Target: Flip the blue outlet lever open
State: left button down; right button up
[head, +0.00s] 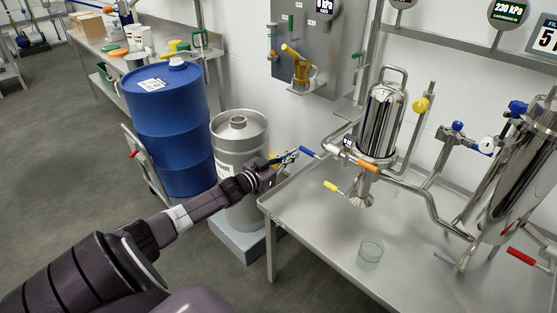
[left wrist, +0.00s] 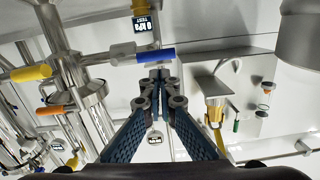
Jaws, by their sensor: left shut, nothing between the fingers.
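A blue lever handle (head: 310,152) sticks out to the left from the pipework below the shiny filter housing (head: 383,118). It also shows in the left wrist view as a blue bar (left wrist: 155,55) lying nearly level. My left gripper (head: 290,157) is just left of the handle's free end in the head view. In the left wrist view its fingertips (left wrist: 158,75) are together and empty, close below the blue bar. I cannot tell whether they touch it. My right gripper is not in view.
An orange handle (head: 364,165) and a yellow handle (head: 330,186) sit close by on the same pipework. A glass beaker (head: 370,252) stands on the steel table (head: 310,232). A steel keg (head: 238,135) and a blue drum (head: 168,130) stand left of the table.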

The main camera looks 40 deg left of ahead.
pick_arm(q)
jog(key=s, duration=0.7)
jog(key=shift+s+r, duration=0.2)
jog(key=shift+r, duration=0.05)
jog(key=shift+a, duration=0.1)
dwell(0.4)
